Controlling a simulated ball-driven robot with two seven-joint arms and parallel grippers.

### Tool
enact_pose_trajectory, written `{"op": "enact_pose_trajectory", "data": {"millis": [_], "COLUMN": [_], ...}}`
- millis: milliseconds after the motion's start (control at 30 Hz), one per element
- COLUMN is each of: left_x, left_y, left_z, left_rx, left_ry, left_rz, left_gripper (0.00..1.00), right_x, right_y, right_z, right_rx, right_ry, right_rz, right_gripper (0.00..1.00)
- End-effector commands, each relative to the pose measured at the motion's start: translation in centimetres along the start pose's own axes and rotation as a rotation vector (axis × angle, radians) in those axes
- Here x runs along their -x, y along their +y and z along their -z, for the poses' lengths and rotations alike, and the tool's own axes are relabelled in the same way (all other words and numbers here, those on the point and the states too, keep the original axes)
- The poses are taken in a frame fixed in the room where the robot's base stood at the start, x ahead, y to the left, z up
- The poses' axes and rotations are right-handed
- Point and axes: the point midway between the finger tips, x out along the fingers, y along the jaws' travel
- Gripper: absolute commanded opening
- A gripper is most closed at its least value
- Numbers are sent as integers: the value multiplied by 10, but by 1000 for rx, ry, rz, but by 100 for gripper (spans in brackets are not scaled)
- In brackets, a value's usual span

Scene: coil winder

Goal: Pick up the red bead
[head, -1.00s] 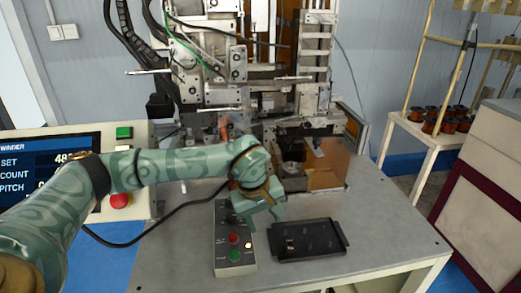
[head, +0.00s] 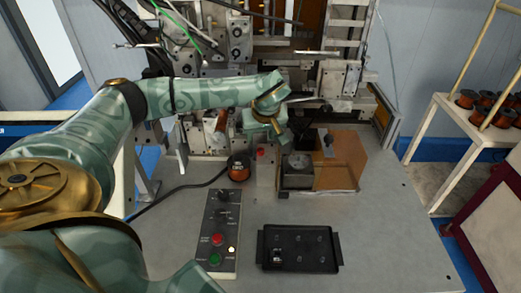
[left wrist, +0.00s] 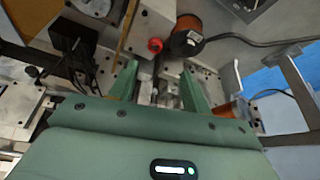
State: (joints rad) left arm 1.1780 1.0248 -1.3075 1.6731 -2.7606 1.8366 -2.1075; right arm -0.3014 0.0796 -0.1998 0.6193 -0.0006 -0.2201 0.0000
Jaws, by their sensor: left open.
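The red bead (head: 261,153) is a small red piece on top of a pale grey block at the front of the winder. In the left wrist view the red bead (left wrist: 155,45) shows just beyond the fingertips, roughly midway between them. My left gripper (head: 268,136) is open and empty, just above and behind the bead in the head view. Its two green fingers also show apart in the left wrist view (left wrist: 158,68). I cannot tell the exact gap to the bead. My right gripper is not in view.
A dark-capped copper spool (head: 238,167) stands close left of the bead. A brown-sided fixture (head: 345,160) stands to the right. A control box (head: 218,230) and a black tray (head: 300,261) lie in front. The winder's frame (head: 338,80) rises behind. The front right table is clear.

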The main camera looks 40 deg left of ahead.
Motion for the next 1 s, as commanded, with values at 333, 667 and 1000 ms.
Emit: {"op": "enact_pose_trajectory", "data": {"millis": [333,667,1000], "left_x": [-41,-83,-83], "left_y": [2,4,4], "left_z": [-2,-3,-2], "left_rx": [0,0,0], "left_ry": [-3,-2,-1], "left_rz": [0,-1,-1], "left_gripper": [48,48,9], "right_x": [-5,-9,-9], "right_y": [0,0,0], "right_z": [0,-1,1], "right_rx": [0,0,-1], "right_ry": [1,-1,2], "right_rz": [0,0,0], "right_gripper": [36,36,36]}}
